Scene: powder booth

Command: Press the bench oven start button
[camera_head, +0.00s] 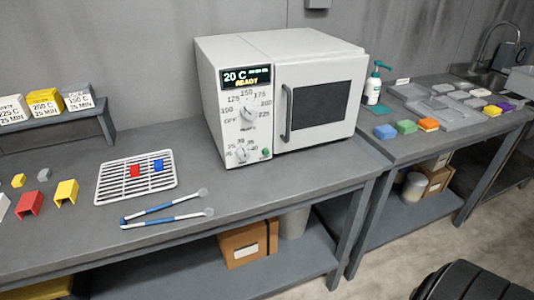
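The white bench oven (301,143) stands on the grey bench with its door shut. Its display (246,77) reads 20 C and READY. A large temperature dial (248,113) with marks including OFF and 200 is on the panel below the display. A smaller dial (241,153) sits lower. A small green button (265,152) is at the lower right of the panel, beside the smaller dial. Nothing visible covers it. Neither of my grippers is in view.
A wire rack (136,183) with a red and a blue piece, and blue-handled tongs (165,210), lie left of and before the oven. Coloured brackets (65,192) are further left. A soap bottle (373,84) stands on the right bench. Dark ribbed object, bottom right, unclear.

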